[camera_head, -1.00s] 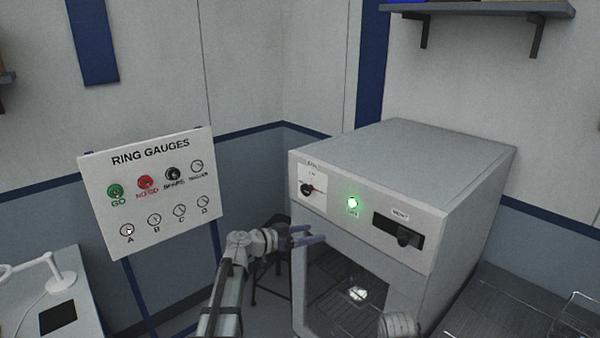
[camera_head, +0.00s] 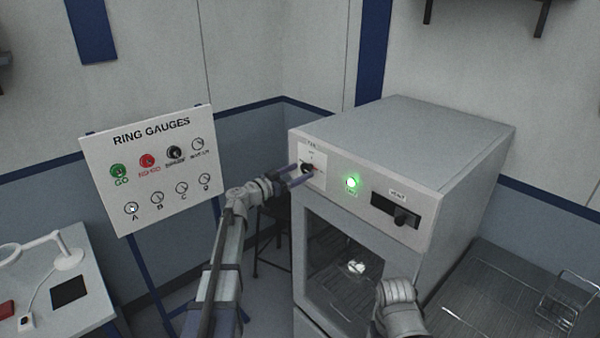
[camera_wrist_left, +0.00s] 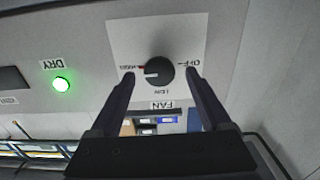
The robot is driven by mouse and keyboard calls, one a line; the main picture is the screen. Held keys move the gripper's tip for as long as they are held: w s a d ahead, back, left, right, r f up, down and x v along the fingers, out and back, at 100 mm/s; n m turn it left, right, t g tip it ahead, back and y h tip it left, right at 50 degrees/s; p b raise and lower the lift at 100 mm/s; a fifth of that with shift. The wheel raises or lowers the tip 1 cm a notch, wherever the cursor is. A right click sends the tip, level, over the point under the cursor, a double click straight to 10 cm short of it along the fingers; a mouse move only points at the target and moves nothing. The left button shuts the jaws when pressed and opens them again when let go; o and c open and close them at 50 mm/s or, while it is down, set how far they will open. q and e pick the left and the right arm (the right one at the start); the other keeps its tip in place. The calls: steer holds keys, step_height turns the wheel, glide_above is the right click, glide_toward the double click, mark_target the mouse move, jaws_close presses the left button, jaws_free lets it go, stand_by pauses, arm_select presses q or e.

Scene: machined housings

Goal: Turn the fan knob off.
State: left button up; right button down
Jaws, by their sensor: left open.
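The fan knob (camera_head: 307,169) is a round black knob on a white plate at the left of the oven's front panel. In the left wrist view the knob (camera_wrist_left: 159,72) shows upside down, with a red mark on its side towards HIGH; OFF is on the opposite side. My left gripper (camera_head: 303,172) is at the plate. In the wrist view its open fingers (camera_wrist_left: 160,77) lie one on each side of the knob, with gaps visible. Whether they touch the plate I cannot tell. My right gripper is out of view.
The grey oven (camera_head: 400,140) has a lit green DRY lamp (camera_head: 351,183) and a black vent slider (camera_head: 401,217) right of the knob. A ring gauge board (camera_head: 150,180) stands at the left. A wire rack (camera_head: 565,300) is at the lower right.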

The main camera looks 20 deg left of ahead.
arm_select(q)
steer(key=shift+w+d, duration=0.3)
steer(key=shift+w, duration=0.1)
jaws_close()
stand_by(0.5)
